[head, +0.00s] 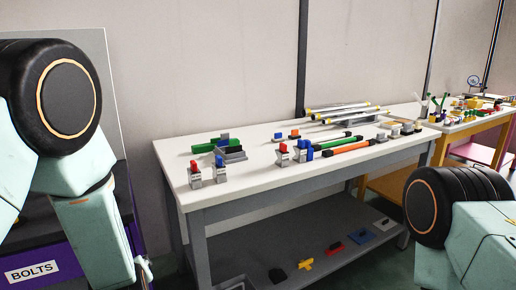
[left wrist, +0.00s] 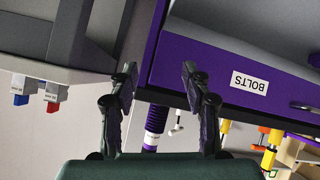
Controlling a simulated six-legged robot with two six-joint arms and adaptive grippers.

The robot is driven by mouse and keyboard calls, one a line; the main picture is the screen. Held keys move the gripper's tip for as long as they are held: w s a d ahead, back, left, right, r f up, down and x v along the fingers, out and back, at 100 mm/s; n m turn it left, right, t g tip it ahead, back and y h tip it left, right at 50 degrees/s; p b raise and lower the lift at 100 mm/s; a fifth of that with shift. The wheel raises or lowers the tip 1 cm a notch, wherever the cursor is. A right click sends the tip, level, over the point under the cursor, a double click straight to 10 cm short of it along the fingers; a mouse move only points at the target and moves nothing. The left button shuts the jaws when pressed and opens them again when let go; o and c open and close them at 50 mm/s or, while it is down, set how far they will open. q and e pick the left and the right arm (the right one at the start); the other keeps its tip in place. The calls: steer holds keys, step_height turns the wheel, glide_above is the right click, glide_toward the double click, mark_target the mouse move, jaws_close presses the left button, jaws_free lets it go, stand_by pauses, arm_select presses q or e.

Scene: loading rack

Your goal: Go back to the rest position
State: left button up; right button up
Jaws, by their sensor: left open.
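My left gripper (left wrist: 159,72) is open in the left wrist view, with a gap between its two dark fingers and nothing held. Behind the fingers is a purple bolts container (left wrist: 215,88) with a white BOLTS label, shown upside down. In the head view my left arm hangs down at the left, in front of the same bolts container (head: 75,262). Only a small part of the left gripper (head: 146,270) shows there, at the bottom edge. My right arm shows at the lower right, but its gripper is out of the picture.
A white-topped workbench (head: 255,180) holds small red and blue blocks, a green part (head: 210,146), orange and green bars and metal tubes (head: 340,110). Its lower shelf (head: 325,225) carries several small coloured parts. A second, wooden-legged table (head: 455,127) stands at the back right.

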arm_select(q)
steer(key=s+d+f+m+g+h+b, duration=0.1)
steer(key=s+d+f+m+g+b, duration=0.1)
steer(key=s+f, duration=0.6)
steer(key=s+d+f+m+g+h+b, duration=0.2)
steer(key=s+f, duration=0.6)
steer(key=s, duration=0.8)
steer(key=s+d+f+m+g+h+b, duration=0.1)
steer(key=s+f+m+g, duration=0.3)
steer(key=s, duration=0.8)
step_height(320, 180, down, 5)
steer(key=shift+d+r+m+g+h+b, duration=0.2)
steer(key=shift+d+m+g+h+b, duration=0.2)
steer(key=shift+d+g+h, duration=0.45)
steer(key=shift+s+a+y, duration=0.15)
steer(key=shift+a+y, duration=0.1)
steer(key=shift+a, duration=0.1)
